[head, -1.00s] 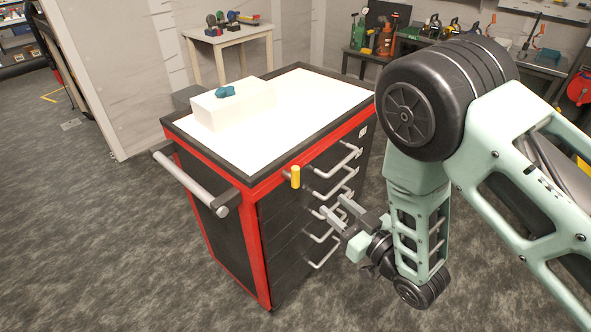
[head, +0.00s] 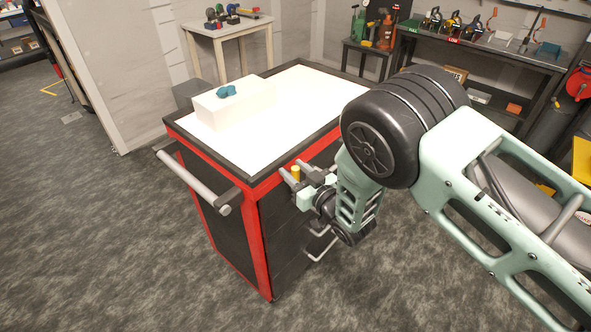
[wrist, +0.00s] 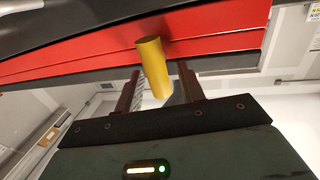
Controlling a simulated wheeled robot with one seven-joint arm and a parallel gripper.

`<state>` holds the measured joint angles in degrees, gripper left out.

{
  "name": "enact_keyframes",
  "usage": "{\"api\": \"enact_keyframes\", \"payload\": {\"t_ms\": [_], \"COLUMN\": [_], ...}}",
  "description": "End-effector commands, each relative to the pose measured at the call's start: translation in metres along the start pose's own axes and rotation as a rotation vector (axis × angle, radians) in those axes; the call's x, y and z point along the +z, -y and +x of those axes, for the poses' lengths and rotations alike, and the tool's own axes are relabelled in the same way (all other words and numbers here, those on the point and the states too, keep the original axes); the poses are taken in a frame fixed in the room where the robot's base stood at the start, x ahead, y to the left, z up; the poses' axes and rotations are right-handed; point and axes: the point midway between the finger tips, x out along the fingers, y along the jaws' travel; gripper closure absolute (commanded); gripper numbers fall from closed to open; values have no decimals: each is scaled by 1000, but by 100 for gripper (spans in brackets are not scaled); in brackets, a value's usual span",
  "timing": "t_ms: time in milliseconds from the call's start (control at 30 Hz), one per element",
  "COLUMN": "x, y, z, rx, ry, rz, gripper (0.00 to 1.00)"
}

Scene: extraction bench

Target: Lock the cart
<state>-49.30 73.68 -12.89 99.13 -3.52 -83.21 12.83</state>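The cart (head: 262,235) is a black and red tool cabinet with a white top and drawers on its front. A yellow peg-like knob (head: 296,172) sticks out near the top of the drawer front, by the corner. In the wrist view the yellow knob (wrist: 153,66) stands out from the red band, tilted, with its lower end between my fingers. My gripper (head: 290,172) is at the knob, its fingers apart on either side. In the wrist view my gripper (wrist: 160,84) is open, with visible gaps beside the knob. Whether a finger touches it cannot be told.
A push handle (head: 192,182) sticks out from the cart's left side. Drawer handles (head: 322,245) lie below my gripper. A white box (head: 233,103) with a teal object (head: 227,91) sits on the cart top. Benches with tools (head: 450,45) stand behind. Grey floor is free at left.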

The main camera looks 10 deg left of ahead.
Motion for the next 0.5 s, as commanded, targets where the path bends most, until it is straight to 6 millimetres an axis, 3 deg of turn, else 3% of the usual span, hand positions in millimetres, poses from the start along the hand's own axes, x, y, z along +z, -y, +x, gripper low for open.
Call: {"api": "enact_keyframes", "payload": {"t_ms": [200, 367, 500], "x": [0, 0, 0], "y": [0, 0, 0], "z": [0, 0, 0], "rx": [0, 0, 1], "ry": [0, 0, 0], "rz": [0, 0, 0], "gripper": [61, 100, 100]}}
